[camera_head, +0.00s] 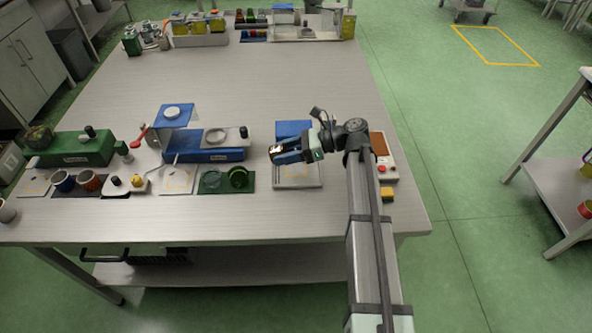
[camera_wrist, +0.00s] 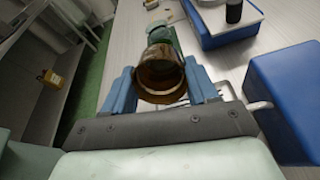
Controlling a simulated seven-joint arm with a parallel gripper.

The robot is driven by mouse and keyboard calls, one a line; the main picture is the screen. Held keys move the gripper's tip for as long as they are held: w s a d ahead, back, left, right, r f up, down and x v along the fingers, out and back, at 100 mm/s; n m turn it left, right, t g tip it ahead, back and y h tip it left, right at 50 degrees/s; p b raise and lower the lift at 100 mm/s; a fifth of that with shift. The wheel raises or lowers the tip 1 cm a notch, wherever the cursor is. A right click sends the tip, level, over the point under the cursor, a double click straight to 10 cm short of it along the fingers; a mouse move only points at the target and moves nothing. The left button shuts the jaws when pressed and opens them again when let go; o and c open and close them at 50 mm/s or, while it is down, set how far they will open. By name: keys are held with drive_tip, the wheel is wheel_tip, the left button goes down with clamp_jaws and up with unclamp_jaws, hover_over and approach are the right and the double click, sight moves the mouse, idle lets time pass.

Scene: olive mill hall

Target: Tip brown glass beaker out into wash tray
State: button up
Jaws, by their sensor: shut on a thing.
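My gripper (camera_head: 282,154) is shut on the brown glass beaker. In the wrist view the brown glass beaker (camera_wrist: 160,74) sits between the two blue fingers (camera_wrist: 162,92), its wide dark rim facing the camera. Its exact tilt and any contents cannot be told. In the head view it shows only as a small brownish patch (camera_head: 276,149) at the fingertips. The pale wash tray (camera_head: 298,183) lies on the table below my gripper, partly covered by it. In the wrist view a part of the tray (camera_wrist: 233,88) shows behind the right finger.
A blue box (camera_head: 290,129) stands just behind the tray. A green mat (camera_head: 226,188) with two glass vessels lies left of it. A blue-based device (camera_head: 210,155) stands behind the mat. A white unit with a red button (camera_head: 386,168) is on the right. The table's middle is clear.

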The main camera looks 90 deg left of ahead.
drive_tip(key=shift+s+t, duration=0.1)
drive_tip(key=shift+t, duration=0.2)
drive_tip(key=shift+s+t, duration=0.1)
drive_tip(key=shift+t, duration=0.4)
drive_tip(key=shift+s+f+t, duration=0.2)
drive_tip(key=shift+f+t, duration=0.7)
drive_tip(key=shift+f, duration=0.05)
drive_tip(key=shift+s+f+t, duration=0.15)
drive_tip(key=shift+t, duration=0.75)
drive_tip(key=shift+s+f+t, duration=0.2)
drive_tip(key=shift+f+t, duration=0.25)
drive_tip(key=shift+f, duration=0.05)
drive_tip(key=shift+s+f+t, duration=0.2)
drive_tip(key=shift+f+t, duration=0.25)
drive_tip(key=shift+f, duration=0.05)
drive_tip(key=shift+s+r+t, duration=0.7)
drive_tip(key=shift+s+t, duration=0.2)
drive_tip(key=shift+s, duration=0.05)
drive_tip(key=shift+s+f+t, duration=0.15)
drive_tip(key=shift+s+t, duration=0.75)
drive_tip(key=shift+s+r+t, duration=0.45)
drive_tip(key=shift+s+t, duration=0.35)
drive_tip(key=shift+t, duration=0.15)
drive_tip(key=shift+s+r+t, duration=0.45)
drive_tip(key=shift+s+t, duration=0.3)
drive_tip(key=shift+t, duration=0.2)
